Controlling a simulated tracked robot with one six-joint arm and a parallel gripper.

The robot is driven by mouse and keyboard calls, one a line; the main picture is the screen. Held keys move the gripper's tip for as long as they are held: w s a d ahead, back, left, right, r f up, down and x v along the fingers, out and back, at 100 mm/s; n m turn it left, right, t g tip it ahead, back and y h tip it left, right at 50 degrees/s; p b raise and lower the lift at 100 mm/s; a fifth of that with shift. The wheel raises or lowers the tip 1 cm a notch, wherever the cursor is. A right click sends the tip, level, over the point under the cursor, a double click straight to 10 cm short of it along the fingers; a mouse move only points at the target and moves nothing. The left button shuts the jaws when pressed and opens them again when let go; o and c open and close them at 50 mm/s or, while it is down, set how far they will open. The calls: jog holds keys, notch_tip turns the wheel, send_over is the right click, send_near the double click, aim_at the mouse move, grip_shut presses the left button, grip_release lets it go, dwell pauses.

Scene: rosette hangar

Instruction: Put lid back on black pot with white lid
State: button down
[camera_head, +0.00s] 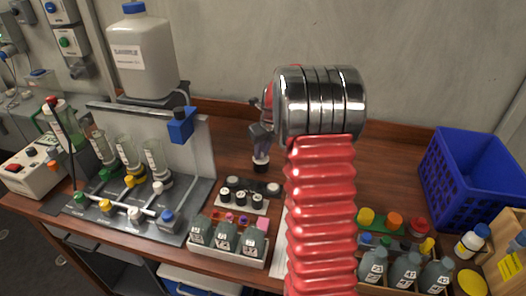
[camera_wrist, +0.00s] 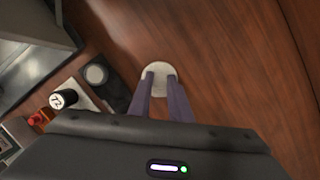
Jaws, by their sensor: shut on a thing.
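My gripper (camera_wrist: 160,78) points down over the bare wood of the bench, left of the red bellows of my arm in the head view. It is shut on the round white lid (camera_wrist: 158,69), whose rim shows around the fingertips. In the head view, my gripper (camera_head: 261,148) has a pale band at its tips and a small black pot (camera_head: 261,167) directly beneath. I cannot tell whether lid and pot touch. The wrist view shows no pot under the lid.
A dark strip with pale discs (camera_head: 233,181) and a white rack of small black pots (camera_head: 240,197) stand close in front. A grey bottle rack (camera_head: 228,239) is nearer. Glassware and a pale panel (camera_head: 199,147) stand left; a blue crate (camera_head: 470,180) stands right.

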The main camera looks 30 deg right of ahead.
jog(key=c, duration=1.6)
grip_release()
jog(key=shift+o, duration=0.6)
jog(key=o, duration=0.4)
jog(key=shift+r, duration=0.1)
jog(key=shift+r, duration=3.4)
grip_shut()
